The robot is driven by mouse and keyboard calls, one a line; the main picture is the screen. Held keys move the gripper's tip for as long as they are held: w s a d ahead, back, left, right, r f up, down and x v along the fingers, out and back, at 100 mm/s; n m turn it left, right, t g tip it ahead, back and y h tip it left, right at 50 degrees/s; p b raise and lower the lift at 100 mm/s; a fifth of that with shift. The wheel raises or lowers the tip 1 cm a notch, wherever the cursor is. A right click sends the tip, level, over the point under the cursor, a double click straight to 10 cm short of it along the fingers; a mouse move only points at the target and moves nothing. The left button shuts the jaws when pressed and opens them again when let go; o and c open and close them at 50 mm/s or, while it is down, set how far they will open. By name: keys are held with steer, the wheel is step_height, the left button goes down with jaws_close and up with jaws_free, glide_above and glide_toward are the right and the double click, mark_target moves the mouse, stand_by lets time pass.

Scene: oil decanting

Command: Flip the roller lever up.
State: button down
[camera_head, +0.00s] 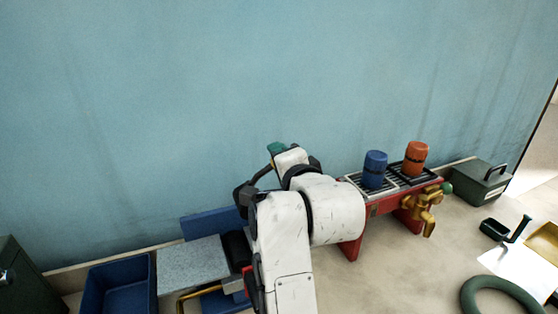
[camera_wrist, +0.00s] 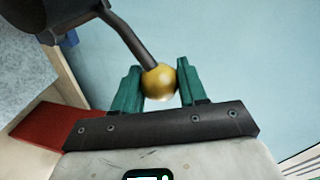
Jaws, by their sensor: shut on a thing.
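The roller lever (camera_wrist: 125,40) is a dark rod with a yellow ball knob (camera_wrist: 160,81) at its end. In the wrist view it runs from a dark cylindrical part (camera_wrist: 45,18) at the upper left down to my gripper. My gripper (camera_wrist: 159,84) has green fingers, one on each side of the knob, and is shut on it. In the head view a green fingertip of my gripper (camera_head: 277,149) shows above my arm, against the blue wall. My arm hides most of the lever and knob there.
A red stand (camera_head: 350,248) with a grille carries a blue cup (camera_head: 375,169) and an orange cup (camera_head: 415,158), right of my arm. Brass taps (camera_head: 425,208) stick out in front. A blue bin (camera_head: 122,284) and a grey slab (camera_head: 193,266) lie left. A dark green box (camera_head: 482,184) stands far right.

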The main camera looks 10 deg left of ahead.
steer(key=shift+w+d+r, duration=0.15)
steer(key=shift+d, duration=0.1)
steer(key=c, duration=0.7)
jaws_free()
steer(key=shift+d, duration=0.1)
steer(key=shift+c, duration=0.2)
steer(key=shift+o, duration=0.4)
steer(key=b+v, duration=0.2)
steer(key=v, duration=0.8)
steer(key=shift+s, duration=0.4)
steer(key=shift+d, duration=0.1)
